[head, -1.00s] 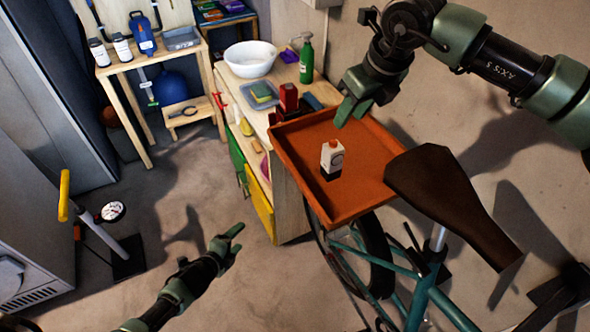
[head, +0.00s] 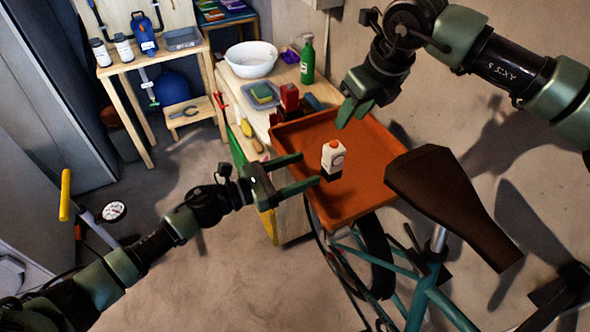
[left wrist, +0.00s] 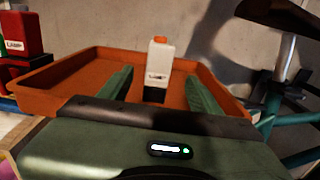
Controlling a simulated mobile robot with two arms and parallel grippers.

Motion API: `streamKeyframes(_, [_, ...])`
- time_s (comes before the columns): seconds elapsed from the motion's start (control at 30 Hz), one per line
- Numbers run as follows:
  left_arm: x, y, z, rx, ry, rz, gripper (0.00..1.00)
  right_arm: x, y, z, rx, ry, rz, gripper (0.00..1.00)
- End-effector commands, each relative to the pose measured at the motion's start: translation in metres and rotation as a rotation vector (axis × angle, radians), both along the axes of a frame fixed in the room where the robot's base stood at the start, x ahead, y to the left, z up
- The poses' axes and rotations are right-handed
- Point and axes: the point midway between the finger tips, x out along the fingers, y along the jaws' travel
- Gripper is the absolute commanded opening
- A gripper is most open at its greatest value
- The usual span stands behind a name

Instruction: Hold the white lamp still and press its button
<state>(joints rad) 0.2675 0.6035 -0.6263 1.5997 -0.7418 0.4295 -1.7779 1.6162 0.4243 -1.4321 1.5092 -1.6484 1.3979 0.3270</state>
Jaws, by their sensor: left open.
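The white lamp (head: 334,157) is a small upright block with a dark base and an orange button (head: 334,144) on top. It stands in the orange tray (head: 375,185). In the left wrist view the lamp (left wrist: 158,65) shows straight ahead, between the directions of my two fingers. My left gripper (head: 309,170) is open and empty, its fingertips over the tray's left part, just short of the lamp. My right gripper (head: 348,112) hangs above the tray's back edge, apart from the lamp; whether its fingers are parted is unclear.
A red block with a label (left wrist: 20,35) stands left of the tray on the wooden bench, also seen in the head view (head: 289,97). A brown bicycle saddle (head: 440,200) is close on the tray's right. A white bowl (head: 250,59) and green bottle (head: 307,62) stand behind.

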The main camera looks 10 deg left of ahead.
Motion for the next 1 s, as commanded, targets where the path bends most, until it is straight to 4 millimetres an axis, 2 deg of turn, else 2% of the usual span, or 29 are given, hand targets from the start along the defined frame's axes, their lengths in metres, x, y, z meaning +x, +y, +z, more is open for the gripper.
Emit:
streamKeyframes(0.2, [0.021, -0.028, 0.001, -0.003, 0.0, 0.001, 0.64, 0.0, 0.0, 0.0, 0.0, 0.0, 0.0, 0.36])
streamKeyframes(0.4, [0.036, -0.048, 0.0, -0.002, 0.003, 0.003, 0.64, 0.0, 0.0, 0.0, 0.0, 0.0, 0.0, 0.36])
streamKeyframes(0.8, [0.041, -0.055, -0.001, -0.002, 0.004, 0.004, 0.64, 0.0, 0.0, 0.0, 0.0, 0.0, 0.0, 0.36])
streamKeyframes(0.83, [0.041, -0.055, -0.001, -0.002, 0.004, 0.004, 0.61, 0.0, 0.0, 0.0, 0.0, 0.0, 0.0, 0.36])
streamKeyframes(1.0, [0.041, -0.055, -0.001, -0.002, 0.005, 0.004, 0.14, 0.0, 0.0, 0.0, 0.0, 0.0, 0.0, 0.36])
